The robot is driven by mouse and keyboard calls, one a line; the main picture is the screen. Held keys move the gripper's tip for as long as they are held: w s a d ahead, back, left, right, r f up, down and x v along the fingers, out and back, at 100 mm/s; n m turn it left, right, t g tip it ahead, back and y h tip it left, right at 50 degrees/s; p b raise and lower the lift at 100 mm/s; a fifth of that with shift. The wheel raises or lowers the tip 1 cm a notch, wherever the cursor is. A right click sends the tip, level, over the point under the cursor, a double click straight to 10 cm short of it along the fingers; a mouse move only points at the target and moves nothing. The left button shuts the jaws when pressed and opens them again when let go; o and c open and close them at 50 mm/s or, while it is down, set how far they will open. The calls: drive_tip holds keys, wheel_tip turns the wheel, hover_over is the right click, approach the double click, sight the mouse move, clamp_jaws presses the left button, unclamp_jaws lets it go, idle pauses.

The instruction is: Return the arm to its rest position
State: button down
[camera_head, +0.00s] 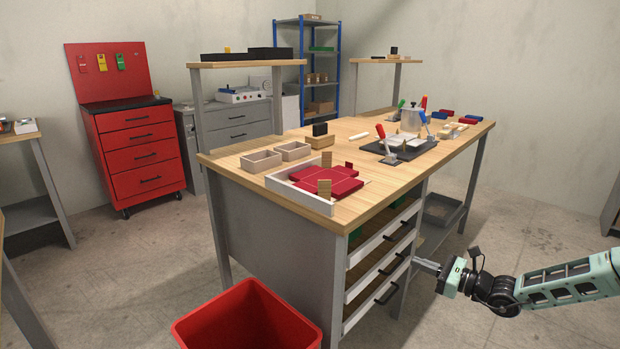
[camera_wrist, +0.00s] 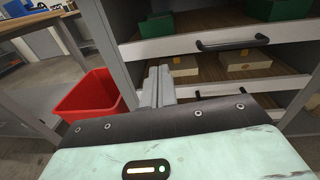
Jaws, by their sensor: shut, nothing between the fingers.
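My gripper (camera_head: 428,267) is at the lower right in the head view, at the end of my pale green arm. It is beside the drawer front of the workbench, below the tabletop. In the wrist view my gripper (camera_wrist: 158,86) shows its two grey fingers together, with nothing between them. The fingers point toward the drawers; whether they touch a drawer front I cannot tell.
The workbench (camera_head: 258,154) holds a tray (camera_head: 305,199) with red pieces. Its drawers (camera_head: 380,262) have black handles; the wrist view shows boxes inside. A red bin (camera_head: 247,318) stands at its near end. Floor right of the bench is open.

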drive_tip(key=s+a+r+n+g+p, duration=0.2)
drive_tip(key=s+a+r+n+g, duration=0.35)
drive_tip(key=a, duration=0.25)
drive_tip(key=s+a+r+n+g+h+p, duration=0.1)
drive_tip(key=s+a+r+n+g, duration=0.35)
drive_tip(key=a+n, duration=0.2)
drive_tip(key=s+a+r+n+g+p, duration=0.2)
drive_tip(key=s+a+r+n+g, duration=0.3)
drive_tip(key=a, duration=0.3)
drive_tip(key=s+r+n+t+h+p, duration=0.1)
drive_tip(key=s+r+n+h+p, duration=0.1)
drive_tip(key=s+r+n, duration=0.3)
drive_tip(key=s+r+n+t+h+p, duration=0.1)
drive_tip(key=s+r+n+h, duration=0.4)
drive_tip(key=s, duration=0.7)
drive_tip(key=s+r+n+h+p, duration=0.3)
drive_tip(key=s+r+n, duration=0.3)
drive_tip(key=s, duration=0.2)
drive_tip(key=shift+s+d+n+t+h, duration=0.15)
drive_tip(key=shift+s+n+t+h, duration=0.1)
drive_tip(key=shift+n+t+h, duration=0.2)
